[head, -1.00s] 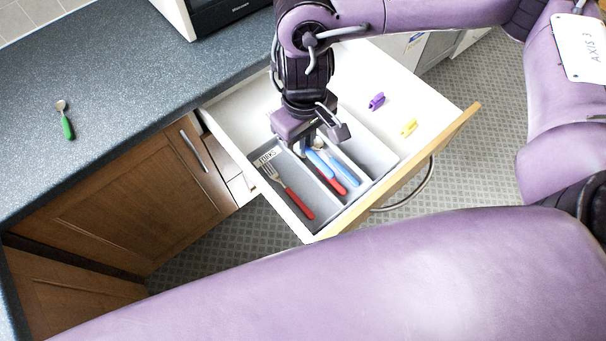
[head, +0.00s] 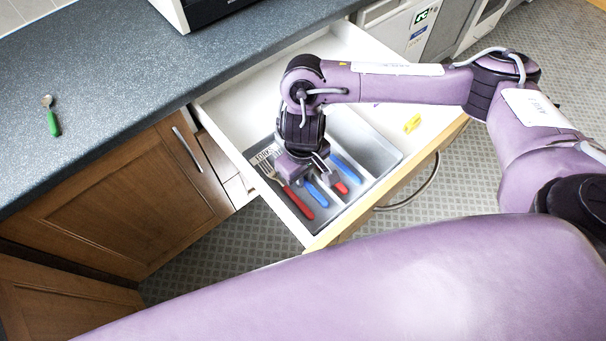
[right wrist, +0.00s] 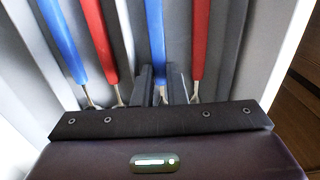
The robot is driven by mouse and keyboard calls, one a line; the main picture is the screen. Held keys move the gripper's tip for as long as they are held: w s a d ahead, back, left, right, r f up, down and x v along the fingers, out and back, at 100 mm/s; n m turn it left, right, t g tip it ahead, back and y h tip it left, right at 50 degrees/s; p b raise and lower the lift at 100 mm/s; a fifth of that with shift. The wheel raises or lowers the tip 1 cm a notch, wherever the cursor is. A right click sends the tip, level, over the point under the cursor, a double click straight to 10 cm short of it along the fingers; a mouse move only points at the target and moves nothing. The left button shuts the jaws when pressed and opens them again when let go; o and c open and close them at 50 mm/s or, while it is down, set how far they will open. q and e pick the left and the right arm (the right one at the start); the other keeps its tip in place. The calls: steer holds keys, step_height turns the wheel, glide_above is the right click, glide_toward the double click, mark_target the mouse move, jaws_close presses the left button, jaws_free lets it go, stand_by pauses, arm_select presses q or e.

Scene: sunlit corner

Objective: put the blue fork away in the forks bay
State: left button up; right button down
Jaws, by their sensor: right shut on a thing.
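The blue fork has a blue handle (head: 317,194) and a metal head mostly hidden under my right gripper (head: 309,177). That gripper is shut on it, low in the tray. In the right wrist view the blue handle (right wrist: 155,35) runs out from between the two fingers. The forks bay (head: 322,213) is the left bay of the grey tray, with a label at its far end. A red fork (head: 299,199) lies in it. The blue fork is beside the red one, inside this bay; whether it touches the floor I cannot tell. My left gripper is out of view.
The bays to the right hold a red-handled piece (head: 341,187) and a blue-handled piece (head: 346,170). A green-handled spoon (head: 52,120) lies on the otherwise bare counter stretch (head: 110,100).

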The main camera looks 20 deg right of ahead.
steer(key=shift+f, duration=0.3)
steer(key=c, duration=1.7)
jaws_free()
steer(key=shift+c, duration=0.2)
step_height(320, 180, up, 13)
steer(key=p, duration=0.3)
steer(key=shift+p, duration=0.3)
steer(key=shift+f, duration=0.15)
